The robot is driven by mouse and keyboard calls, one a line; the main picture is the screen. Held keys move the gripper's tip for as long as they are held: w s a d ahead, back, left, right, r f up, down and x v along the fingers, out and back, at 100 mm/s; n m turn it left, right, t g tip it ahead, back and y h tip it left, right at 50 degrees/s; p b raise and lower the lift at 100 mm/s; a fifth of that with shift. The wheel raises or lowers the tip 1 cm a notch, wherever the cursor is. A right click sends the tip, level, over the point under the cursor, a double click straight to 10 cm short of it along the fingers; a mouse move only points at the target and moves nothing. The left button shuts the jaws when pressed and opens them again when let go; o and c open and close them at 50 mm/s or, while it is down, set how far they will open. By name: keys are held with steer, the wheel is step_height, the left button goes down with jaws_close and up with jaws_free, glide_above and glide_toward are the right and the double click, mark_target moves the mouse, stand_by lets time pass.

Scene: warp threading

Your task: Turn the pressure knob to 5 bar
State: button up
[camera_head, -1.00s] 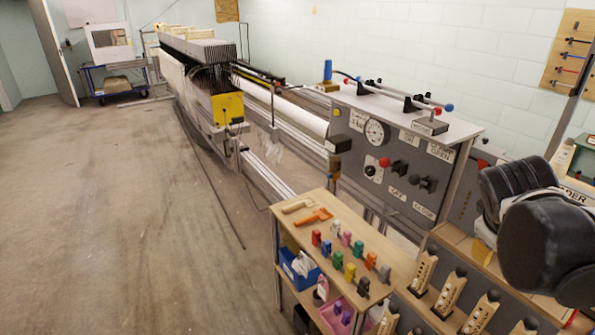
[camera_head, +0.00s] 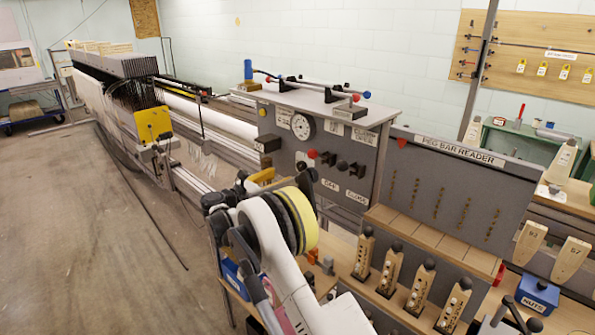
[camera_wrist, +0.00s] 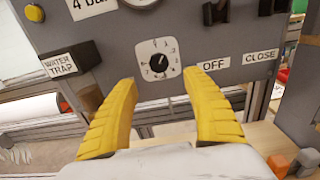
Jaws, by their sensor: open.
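The pressure knob (camera_wrist: 159,60) is a black knob on a white dial plate on the grey panel. In the wrist view it sits just beyond the gap between my fingertips. Its pointer is tilted, and the dial numbers are too small to read. My gripper (camera_wrist: 160,85) is open and empty, its two yellow fingers apart below and to either side of the plate. They do not appear to touch the knob. In the head view my gripper (camera_head: 262,178) is in front of the panel's lower left. The round pressure gauge (camera_head: 302,126) is above the knob; its reading is unclear.
Wooden pegs stand in a rack (camera_head: 400,305) at the lower right.

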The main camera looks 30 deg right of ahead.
mark_target(300, 168)
steer(key=b+x, duration=0.3)
steer(key=x, duration=0.6)
steer(key=shift+w+d+f, duration=0.2)
steer(key=shift+w+d, duration=0.05)
steer(key=shift+d, duration=0.1)
steer(key=shift+w+d+r+b, duration=0.1)
steer(key=shift+w+d+b, duration=0.1)
steer(key=shift+d+b, duration=0.2)
steer(key=shift+c, duration=0.2)
steer(key=c, duration=1.2)
